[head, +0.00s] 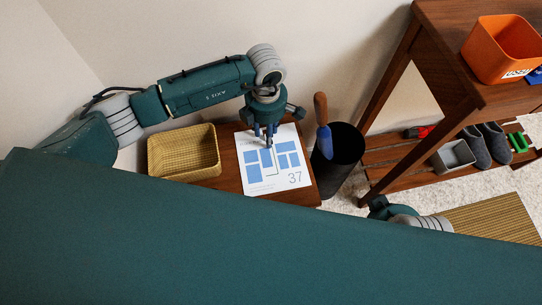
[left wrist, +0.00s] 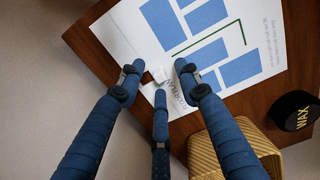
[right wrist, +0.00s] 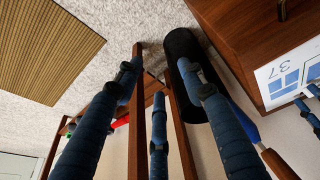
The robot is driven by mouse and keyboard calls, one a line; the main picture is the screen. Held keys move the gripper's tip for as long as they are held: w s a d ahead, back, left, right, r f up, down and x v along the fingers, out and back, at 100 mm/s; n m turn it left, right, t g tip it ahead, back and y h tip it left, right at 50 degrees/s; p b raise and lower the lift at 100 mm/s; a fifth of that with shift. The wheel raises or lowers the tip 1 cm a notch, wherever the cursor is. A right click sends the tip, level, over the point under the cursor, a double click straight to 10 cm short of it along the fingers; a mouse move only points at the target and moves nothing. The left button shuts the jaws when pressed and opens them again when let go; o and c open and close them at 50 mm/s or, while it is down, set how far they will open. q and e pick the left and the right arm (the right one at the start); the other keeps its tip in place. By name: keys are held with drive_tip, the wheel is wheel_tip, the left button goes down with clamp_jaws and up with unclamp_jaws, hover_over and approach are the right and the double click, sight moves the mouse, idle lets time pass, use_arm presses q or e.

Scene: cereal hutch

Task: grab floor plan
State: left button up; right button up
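The floor plan (head: 262,178) is a white sheet with blue room blocks and the number 37, lying flat on a small brown wooden table (head: 229,182). My left gripper (head: 269,143) points down over the sheet's far edge. My right gripper (right wrist: 158,80) is open and empty, away from the sheet; the sheet's corner shows in that view.
A woven basket (head: 160,160) stands on the table left of the sheet. A black bin (head: 341,165) with a brown-and-blue-handled item (head: 321,110) stands to the right. A wooden hutch carries an orange bin (head: 490,55). A black wax tin (left wrist: 297,110) shows beside the sheet.

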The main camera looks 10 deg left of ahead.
use_arm(q)
clamp_jaws()
